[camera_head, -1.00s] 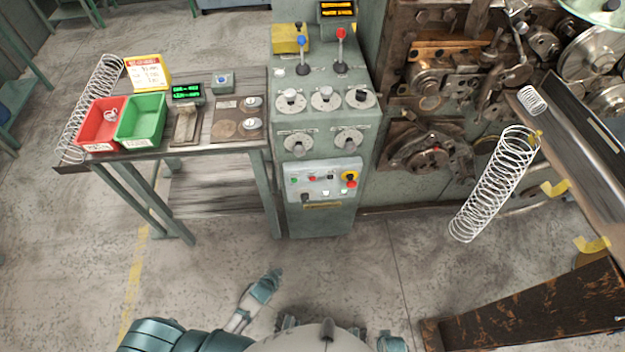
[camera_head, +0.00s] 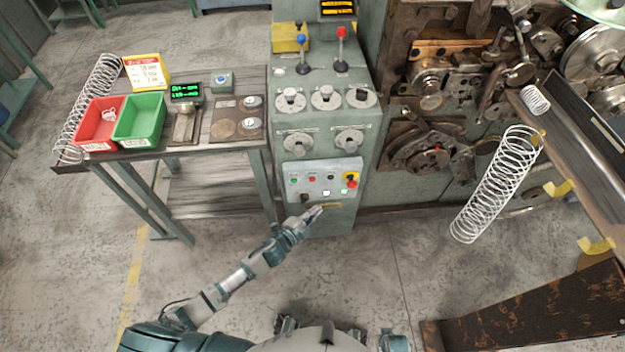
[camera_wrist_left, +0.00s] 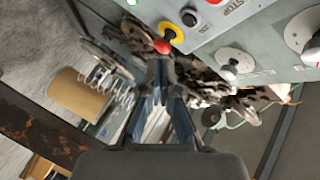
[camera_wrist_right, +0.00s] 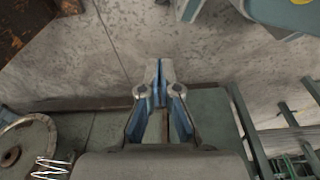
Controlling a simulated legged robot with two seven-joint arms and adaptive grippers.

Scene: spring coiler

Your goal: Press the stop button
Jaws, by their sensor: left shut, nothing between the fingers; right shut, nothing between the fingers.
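The grey panel (camera_head: 322,191) on the front of the machine's cabinet holds small buttons. The red stop button (camera_head: 312,179) sits between a green and a black one; in the left wrist view its red cap (camera_wrist_left: 214,2) is cut by the top edge beside the word STOP. A red mushroom button (camera_head: 351,184) on a yellow base is at the panel's right. My left gripper (camera_head: 316,211) is shut and empty, below the panel's lower edge in the head view. My right gripper (camera_wrist_right: 160,68) is shut and empty above the floor.
Knobs (camera_head: 326,97) and two levers top the cabinet. At left stands a table (camera_head: 200,147) with a red bin (camera_head: 98,125) and a green bin (camera_head: 139,120). A large spring (camera_head: 494,190) hangs at right. The floor before the cabinet is clear.

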